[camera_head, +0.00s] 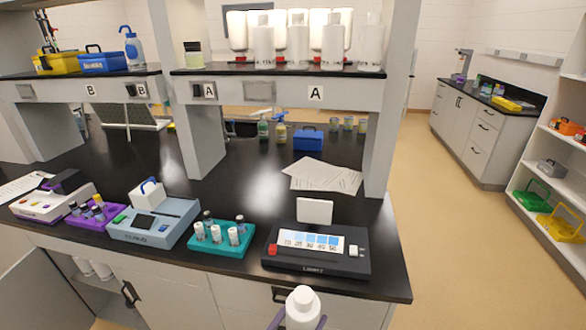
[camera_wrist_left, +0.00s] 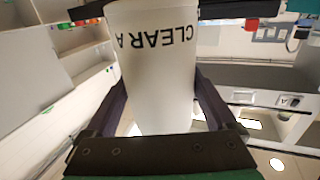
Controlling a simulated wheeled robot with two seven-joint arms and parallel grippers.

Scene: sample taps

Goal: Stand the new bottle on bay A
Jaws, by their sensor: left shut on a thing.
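The new bottle (camera_head: 302,308) is white with a white cap, seen at the bottom of the head view, in front of the bench edge. In the left wrist view the bottle (camera_wrist_left: 152,75) fills the middle and bears the words "CLEAR A", upside down in that picture. My left gripper (camera_head: 299,322) is shut on it, with one dark finger on each side of its body. Bay A, marked by an A label (camera_head: 316,93), is on the upper shelf, above and beyond the bottle. Several white bottles (camera_head: 263,45) stand above that label. My right gripper is not in view.
On the bench near the edge are a dark device with a screen (camera_head: 318,250), a teal vial rack (camera_head: 222,236) and a blue-grey device (camera_head: 155,222). A grey post (camera_head: 384,130) carries the shelf at the right. Papers (camera_head: 323,174) lie behind the dark device.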

